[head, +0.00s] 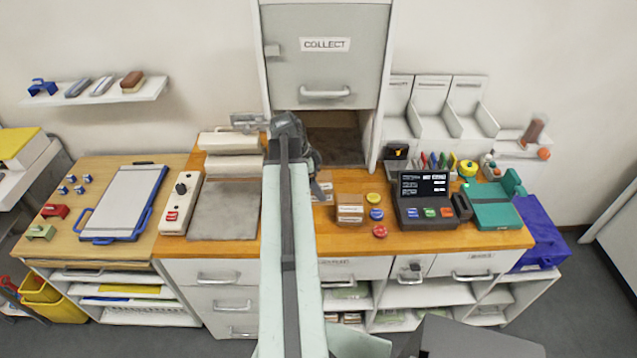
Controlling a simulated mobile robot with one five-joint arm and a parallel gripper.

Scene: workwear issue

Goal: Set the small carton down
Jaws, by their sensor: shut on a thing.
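My gripper (318,186) is at the end of my arm, over the back of the wooden counter and in front of the open collect hatch. It points down and is shut on a small brown carton (327,187) with a pale label. My arm and gripper hide much of this carton, and I cannot tell whether its underside touches the counter. Another brown carton (350,208) with a white label stands on the counter just to the right.
Yellow, blue and red round pieces (376,214) lie right of the cartons, before a dark terminal (424,203). A grey mat (223,212) lies left of my arm. The raised hatch door (325,70) marked COLLECT hangs above the opening (338,146).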

